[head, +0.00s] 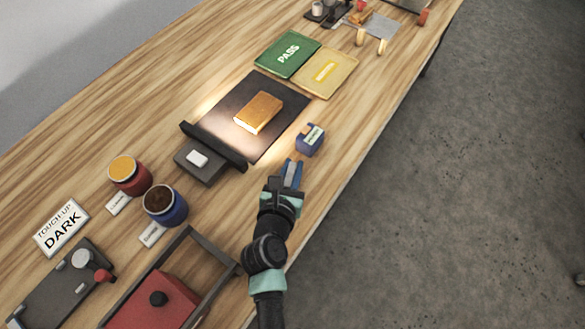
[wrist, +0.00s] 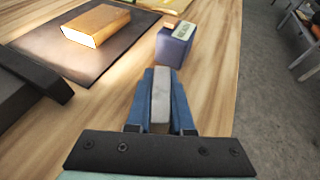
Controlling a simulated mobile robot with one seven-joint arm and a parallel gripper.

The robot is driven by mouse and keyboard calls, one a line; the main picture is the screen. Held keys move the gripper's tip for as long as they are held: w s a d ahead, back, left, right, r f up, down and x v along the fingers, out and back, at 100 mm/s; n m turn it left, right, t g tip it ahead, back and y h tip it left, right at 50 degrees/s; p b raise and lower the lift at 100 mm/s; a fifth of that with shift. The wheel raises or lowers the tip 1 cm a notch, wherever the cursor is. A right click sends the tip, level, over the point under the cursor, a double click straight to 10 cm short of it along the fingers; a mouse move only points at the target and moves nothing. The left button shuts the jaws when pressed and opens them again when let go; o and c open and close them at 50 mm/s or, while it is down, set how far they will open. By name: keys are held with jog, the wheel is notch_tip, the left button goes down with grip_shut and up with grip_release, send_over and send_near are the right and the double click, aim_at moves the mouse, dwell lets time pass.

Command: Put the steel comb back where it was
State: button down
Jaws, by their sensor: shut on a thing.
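My gripper (head: 290,172) is low over the table, near its right edge, just in front of a small blue block (head: 309,140) with a pale label. In the wrist view, the blue fingers of my gripper (wrist: 160,112) are shut on a grey, flat, narrow piece (wrist: 160,98), which looks like the steel comb. Its teeth are not visible, and its lower part is hidden between the fingers. The blue block (wrist: 174,48) stands just beyond the fingertips, with a visible gap. An orange-tan part shows on its top beside the label.
A dark mat (head: 220,112) bears a golden-brown block (head: 258,112) left of the blue block. A dark bar (head: 213,146) lies along its near edge. Green PASS (head: 287,54) and yellow (head: 325,72) trays lie behind. Red (head: 129,177) and blue (head: 165,206) pots stand left.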

jog(key=c, duration=1.3)
grip_release()
jog(key=shift+f, duration=0.1)
jog(key=o, duration=0.5)
jog(key=shift+r, duration=0.25)
jog(key=v, duration=1.2)
jog(key=shift+s+f+p, duration=0.1)
jog(key=shift+p, duration=0.25)
